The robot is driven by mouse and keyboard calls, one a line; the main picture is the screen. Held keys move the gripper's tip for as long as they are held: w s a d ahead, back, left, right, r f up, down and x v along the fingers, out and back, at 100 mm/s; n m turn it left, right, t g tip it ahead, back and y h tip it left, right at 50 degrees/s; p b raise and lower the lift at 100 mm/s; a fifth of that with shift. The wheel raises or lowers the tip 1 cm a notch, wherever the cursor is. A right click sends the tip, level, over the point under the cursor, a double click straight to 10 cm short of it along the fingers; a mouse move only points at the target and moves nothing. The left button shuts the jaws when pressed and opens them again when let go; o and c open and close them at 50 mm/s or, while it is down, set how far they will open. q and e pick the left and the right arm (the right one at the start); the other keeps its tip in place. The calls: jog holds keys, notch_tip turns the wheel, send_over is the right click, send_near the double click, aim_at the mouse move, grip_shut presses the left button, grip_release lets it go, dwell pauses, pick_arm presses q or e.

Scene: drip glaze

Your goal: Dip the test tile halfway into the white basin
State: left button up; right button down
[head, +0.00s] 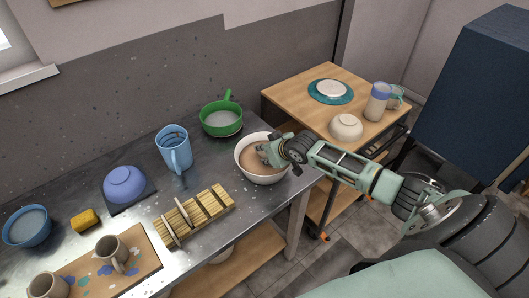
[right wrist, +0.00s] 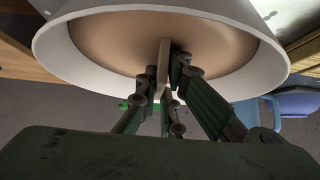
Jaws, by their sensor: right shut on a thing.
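The white basin (head: 264,179) stands at the right end of the metal table and holds brownish liquid. My right gripper (head: 268,153) reaches in over its right side, with the fingertips above or in the liquid. The basin also fills the top of the right wrist view (right wrist: 52,52). There the fingers (right wrist: 168,78) are shut on the test tile (right wrist: 163,68), a thin pale tan piece seen edge-on. Its far end points into the basin against the liquid. I cannot tell how deep it is. In the head view the tile is hidden by the gripper. My left gripper is not in view.
A green pan (head: 221,120) stands close behind the basin, and a blue pitcher (head: 174,150) is to its left. A wooden rack (head: 194,216) holding tiles lies in front left. A wooden cart (head: 290,97) with a bowl (head: 346,127) stands to the right.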

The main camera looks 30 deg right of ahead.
jog(key=shift+r+p, duration=2.6)
jog(key=shift+r, duration=0.1)
jog(key=shift+r, duration=0.95)
dwell(1.4)
notch_tip(320, 180, up, 7)
dwell(0.7)
jog(key=shift+r, duration=0.1)
